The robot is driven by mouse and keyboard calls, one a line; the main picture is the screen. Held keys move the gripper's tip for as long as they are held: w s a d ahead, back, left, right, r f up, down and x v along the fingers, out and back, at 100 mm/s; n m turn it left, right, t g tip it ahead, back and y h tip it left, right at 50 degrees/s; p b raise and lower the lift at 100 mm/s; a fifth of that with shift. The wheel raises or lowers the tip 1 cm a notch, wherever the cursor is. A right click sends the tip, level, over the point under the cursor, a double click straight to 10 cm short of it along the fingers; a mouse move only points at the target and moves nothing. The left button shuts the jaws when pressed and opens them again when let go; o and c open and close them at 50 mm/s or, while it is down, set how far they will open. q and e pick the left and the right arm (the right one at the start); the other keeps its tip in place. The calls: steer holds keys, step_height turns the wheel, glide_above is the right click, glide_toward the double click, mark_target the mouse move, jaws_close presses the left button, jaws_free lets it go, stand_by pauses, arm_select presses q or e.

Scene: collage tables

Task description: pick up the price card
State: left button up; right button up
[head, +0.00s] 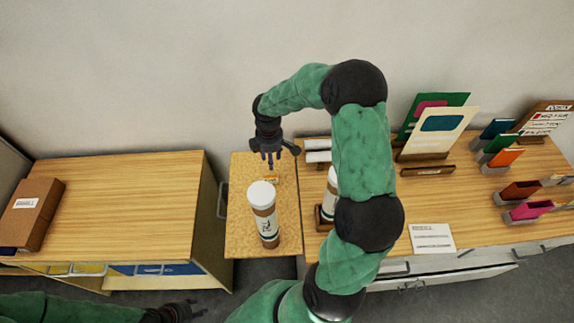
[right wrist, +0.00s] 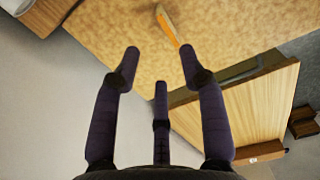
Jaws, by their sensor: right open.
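A small orange and tan piece (head: 271,179), which looks like the price card, is on the narrow table behind the white-capped tube. In the right wrist view it is a thin strip (right wrist: 167,25) seen nearly edge-on; its face is hidden. My right gripper (head: 271,160) points down just above and behind it. Its fingers (right wrist: 159,60) are spread and empty, with the strip beyond the fingertips. My left gripper (head: 188,309) is low at the bottom left, away from the tables; its fingers are too small to read.
The tube (head: 265,226) stands upright on the narrow table (head: 238,185). A second tube (head: 330,190) is partly behind my arm on the right table (head: 470,195). A white sheet (head: 432,238) lies there, with card stands (head: 425,157) behind. The left table (head: 130,190) is mostly clear.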

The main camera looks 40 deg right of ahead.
glide_above(271, 180)
step_height(271, 180, down, 5)
steer(key=shift+w+d+f, duration=0.15)
steer(key=shift+w+d, duration=0.2)
steer(key=shift+d, duration=0.2)
steer(key=shift+s+a+f, duration=0.1)
steer(key=shift+f, duration=0.25)
step_height(271, 180, down, 4)
steer(key=shift+f+b, duration=0.25)
steer(key=shift+b, duration=0.05)
steer(key=shift+a, duration=0.1)
steer(key=shift+c, duration=0.2)
jaws_close()
